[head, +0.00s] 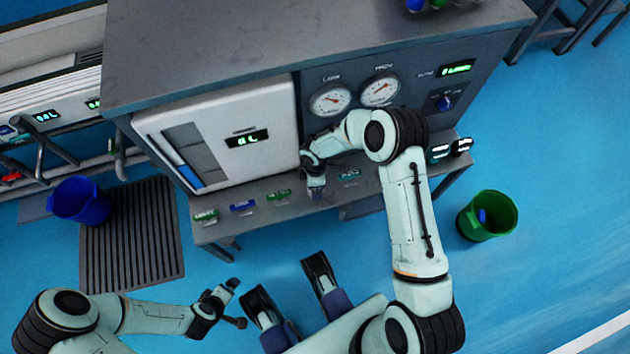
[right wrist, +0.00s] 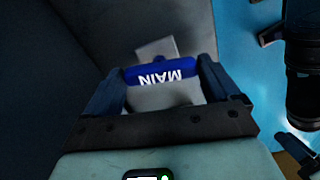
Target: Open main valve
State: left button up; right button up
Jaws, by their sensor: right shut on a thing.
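The main valve's blue handle (right wrist: 160,74), with upside-down white "MAIN" lettering, sits between the two fingers of my right gripper (right wrist: 160,90) in the right wrist view. A grey plate shows behind the handle. In the head view my right gripper (head: 316,184) is at the front of the bench, below the gauge panel, pointing down. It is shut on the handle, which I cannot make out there. My left gripper (head: 238,303) is open and empty, low over the blue floor and away from the bench.
A white cabinet (head: 218,110) with a lit display stands left of two round gauges (head: 331,99). Several small coloured labelled parts (head: 243,207) line the bench's front edge. A green bucket (head: 487,215) stands right, a blue bucket (head: 80,201) left beside a dark grate (head: 130,240).

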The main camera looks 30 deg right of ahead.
jog(key=shift+n, duration=1)
pick_arm(q)
jog(key=shift+s, duration=0.1)
pick_arm(e)
jog(key=o, duration=0.8)
jog(key=shift+r, duration=0.1)
pick_arm(q)
jog(key=s+d+r+g+h+p, duration=0.1)
jog(key=s+d+r+p, duration=0.2)
jog(key=s, duration=0.2)
jog(key=shift+s+r+g, duration=0.2)
jog(key=shift+r+g, duration=0.1)
jog(key=shift+r, duration=0.05)
pick_arm(e)
notch_tip(320, 180, up, 13)
jog(key=shift+r, duration=0.15)
pick_arm(q)
jog(key=shift+a, duration=0.1)
